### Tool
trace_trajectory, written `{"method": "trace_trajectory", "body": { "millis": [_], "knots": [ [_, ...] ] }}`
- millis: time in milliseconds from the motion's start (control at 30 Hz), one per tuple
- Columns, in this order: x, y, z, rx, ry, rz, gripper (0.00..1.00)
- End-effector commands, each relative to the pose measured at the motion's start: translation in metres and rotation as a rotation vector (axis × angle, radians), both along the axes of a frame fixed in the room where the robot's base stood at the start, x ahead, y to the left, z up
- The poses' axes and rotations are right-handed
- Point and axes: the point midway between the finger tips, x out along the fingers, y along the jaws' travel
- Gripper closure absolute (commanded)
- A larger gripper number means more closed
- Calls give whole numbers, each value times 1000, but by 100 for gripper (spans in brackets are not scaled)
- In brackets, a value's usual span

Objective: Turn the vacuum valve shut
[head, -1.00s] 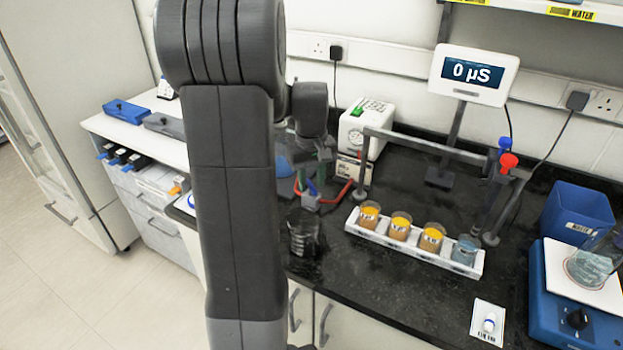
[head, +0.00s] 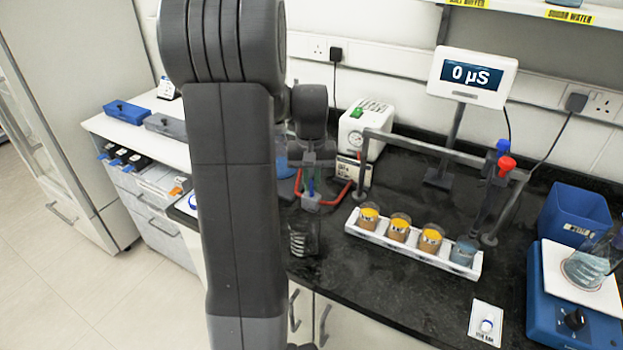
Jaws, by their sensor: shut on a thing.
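The red tube runs right towards a white pump (head: 362,128) with a green switch and a round gauge. A dark glass vessel (head: 303,240) stands just below the valve, partly hidden by my arm.
A white rack (head: 415,243) with several beakers stands right of the valve, under a grey frame (head: 440,148). A meter (head: 472,76) reads 0 µS. A blue bin (head: 577,212) and stirrer (head: 570,310) are at the right.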

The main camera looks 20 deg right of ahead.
Motion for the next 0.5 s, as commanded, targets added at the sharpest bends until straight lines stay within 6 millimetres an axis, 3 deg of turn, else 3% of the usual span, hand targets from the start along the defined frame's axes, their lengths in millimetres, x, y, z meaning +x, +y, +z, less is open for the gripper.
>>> {"method": "trace_trajectory", "body": {
  "millis": [500],
  "knots": [
    [1, 0, 1, -1, -3, -412, 100]
  ]
}}
